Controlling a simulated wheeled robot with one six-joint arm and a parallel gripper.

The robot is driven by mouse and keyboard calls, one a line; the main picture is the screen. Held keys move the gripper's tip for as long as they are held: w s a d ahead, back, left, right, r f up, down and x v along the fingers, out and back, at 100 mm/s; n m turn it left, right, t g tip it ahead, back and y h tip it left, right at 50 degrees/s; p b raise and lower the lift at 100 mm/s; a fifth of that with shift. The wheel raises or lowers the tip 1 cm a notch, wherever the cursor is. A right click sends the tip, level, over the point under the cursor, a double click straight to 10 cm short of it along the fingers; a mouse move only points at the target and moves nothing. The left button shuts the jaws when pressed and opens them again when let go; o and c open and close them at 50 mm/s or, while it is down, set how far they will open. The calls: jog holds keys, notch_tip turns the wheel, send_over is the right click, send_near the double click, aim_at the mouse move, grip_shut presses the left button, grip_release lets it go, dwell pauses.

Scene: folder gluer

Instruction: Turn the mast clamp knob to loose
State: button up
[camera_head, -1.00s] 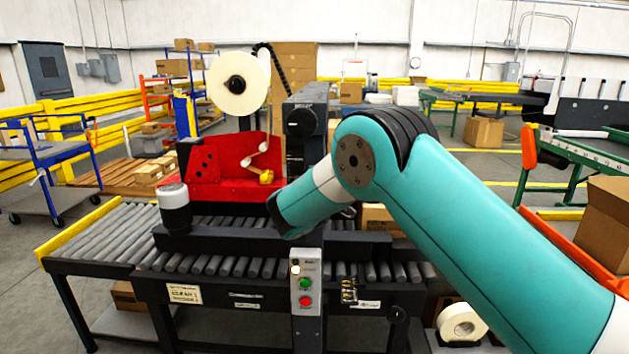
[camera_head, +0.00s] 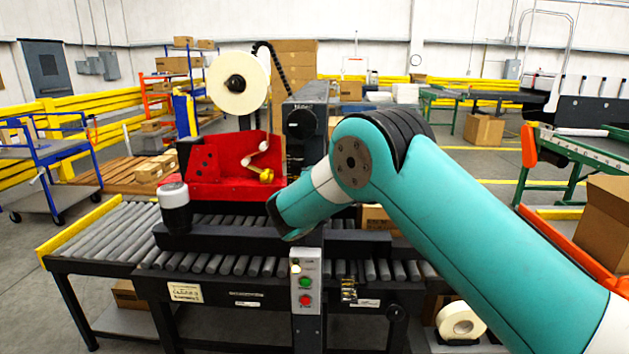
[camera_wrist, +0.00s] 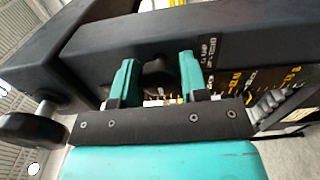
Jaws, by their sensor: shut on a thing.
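The mast clamp knob (camera_wrist: 156,76) is a dark, rounded knob on the side of a long black beam in the wrist view. My gripper (camera_wrist: 158,80) has its two teal fingers on either side of the knob and is shut on it. Part of the knob is hidden behind the gripper's dark front bar. A black label (camera_wrist: 210,50) with small pale lettering sits just right of the knob; I cannot read which way the knob is set. In the head view my arm hides the gripper and the knob.
A yellow-marked scale (camera_wrist: 245,83) runs along the beam at the right. In the head view, a roller conveyor (camera_head: 100,240) stands in front, with a red plate (camera_head: 215,170), a dark mast (camera_head: 312,110), a white tape roll (camera_head: 238,83) and a button box (camera_head: 306,285) close to my arm.

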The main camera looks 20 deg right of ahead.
jog(key=o, duration=0.9)
jog(key=b+v, duration=0.5)
jog(key=v, duration=1.2)
jog(key=shift+s+b, duration=0.2)
jog(key=shift+b, duration=0.2)
jog(key=shift+a, duration=0.1)
